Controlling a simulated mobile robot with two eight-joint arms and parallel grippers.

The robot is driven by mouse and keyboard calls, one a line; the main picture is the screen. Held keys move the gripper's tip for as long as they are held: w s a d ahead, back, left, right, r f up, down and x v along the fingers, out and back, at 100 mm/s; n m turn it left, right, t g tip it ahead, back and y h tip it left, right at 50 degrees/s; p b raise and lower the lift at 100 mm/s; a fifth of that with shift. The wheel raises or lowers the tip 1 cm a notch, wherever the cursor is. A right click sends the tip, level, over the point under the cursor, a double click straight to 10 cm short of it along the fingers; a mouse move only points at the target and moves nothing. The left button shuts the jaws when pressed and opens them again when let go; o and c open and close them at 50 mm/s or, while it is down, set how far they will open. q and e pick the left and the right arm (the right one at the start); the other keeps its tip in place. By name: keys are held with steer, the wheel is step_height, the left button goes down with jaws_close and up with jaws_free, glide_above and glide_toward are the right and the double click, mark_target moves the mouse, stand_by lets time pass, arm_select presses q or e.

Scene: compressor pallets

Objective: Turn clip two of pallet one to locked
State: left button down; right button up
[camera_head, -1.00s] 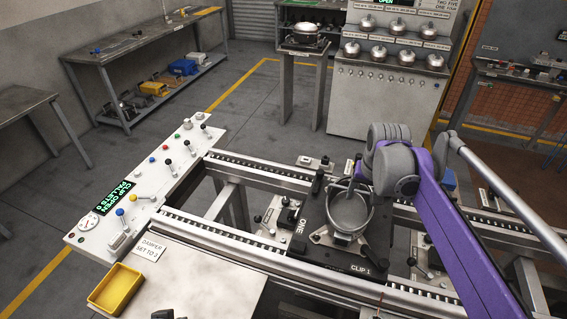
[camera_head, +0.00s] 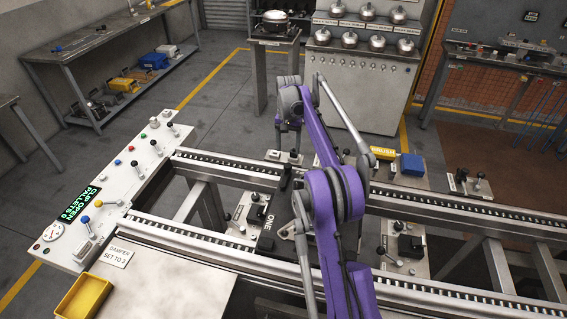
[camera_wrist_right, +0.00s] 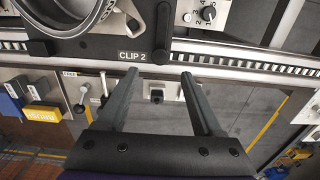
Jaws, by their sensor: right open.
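Pallet one (camera_head: 262,222), a dark plate marked ONE, sits between the rails and is largely hidden behind my right arm in the head view. In the right wrist view its edge bears a CLIP 2 label (camera_wrist_right: 131,56). A dark clip lever (camera_wrist_right: 161,38) with a rounded end is just right of that label. A round metal housing (camera_wrist_right: 62,22) shows at the upper left. My right gripper (camera_wrist_right: 159,80) is open and empty, its fingertips apart on either side of the lever's line, below it in the picture. The head view hides its fingers. My left gripper is out of view.
Conveyor rails (camera_head: 205,237) run along both sides of the pallet. A control panel (camera_head: 115,190) with levers stands at the left, with a yellow tray (camera_head: 82,297) nearer. Blue and yellow boxes (camera_wrist_right: 40,113) lie beyond the far rail.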

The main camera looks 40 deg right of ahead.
mark_target(288, 165)
step_height(288, 165, down, 8)
steer(key=shift+f, duration=0.1)
stand_by(0.4)
jaws_close()
stand_by(1.2)
